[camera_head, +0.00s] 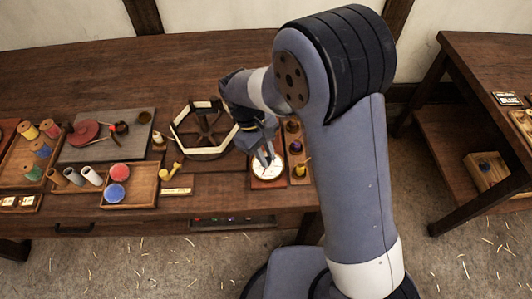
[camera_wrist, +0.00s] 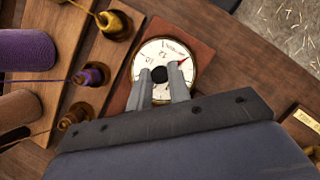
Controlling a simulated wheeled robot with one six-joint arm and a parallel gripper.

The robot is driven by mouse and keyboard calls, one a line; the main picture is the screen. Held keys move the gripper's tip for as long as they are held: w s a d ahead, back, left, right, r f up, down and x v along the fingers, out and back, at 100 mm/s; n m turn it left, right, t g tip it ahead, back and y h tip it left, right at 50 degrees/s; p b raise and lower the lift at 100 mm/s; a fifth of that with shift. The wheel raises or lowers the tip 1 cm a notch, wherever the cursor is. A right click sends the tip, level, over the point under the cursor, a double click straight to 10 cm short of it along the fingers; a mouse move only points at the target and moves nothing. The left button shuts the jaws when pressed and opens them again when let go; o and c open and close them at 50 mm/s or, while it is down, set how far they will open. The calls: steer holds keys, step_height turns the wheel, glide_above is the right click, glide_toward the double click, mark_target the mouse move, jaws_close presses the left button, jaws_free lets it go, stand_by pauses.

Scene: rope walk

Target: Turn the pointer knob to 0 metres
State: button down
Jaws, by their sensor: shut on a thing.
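The dial (camera_wrist: 165,48) is a round white face with a dark rim on a reddish-brown square board (camera_wrist: 199,50); it also shows in the head view (camera_head: 267,172). Numbers including 10 and 12 show upside down in the wrist view. The black pointer knob (camera_wrist: 159,74) is at the dial's middle. A red pointer tip (camera_wrist: 182,61) shows toward the right of the face; the number it marks cannot be read. My gripper (camera_wrist: 160,78) is shut on the knob, one grey finger on each side. The fingers and wrist hide the near part of the dial.
A wooden rack with several thread-wound pegs (camera_wrist: 93,74) stands close beside the dial. A hexagonal reel (camera_head: 203,130) lies to the left on the bench. Farther left are a tray with balls (camera_head: 143,190) and spools (camera_head: 40,148). A second table (camera_head: 470,130) stands right.

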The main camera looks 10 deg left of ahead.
stand_by(0.3)
steer(key=c, duration=1.3)
jaws_free()
steer(key=v, duration=1)
steer(key=shift+a+r, duration=0.1)
steer(key=shift+r, duration=0.3)
steer(key=x, duration=1)
steer(key=shift+f, duration=0.5)
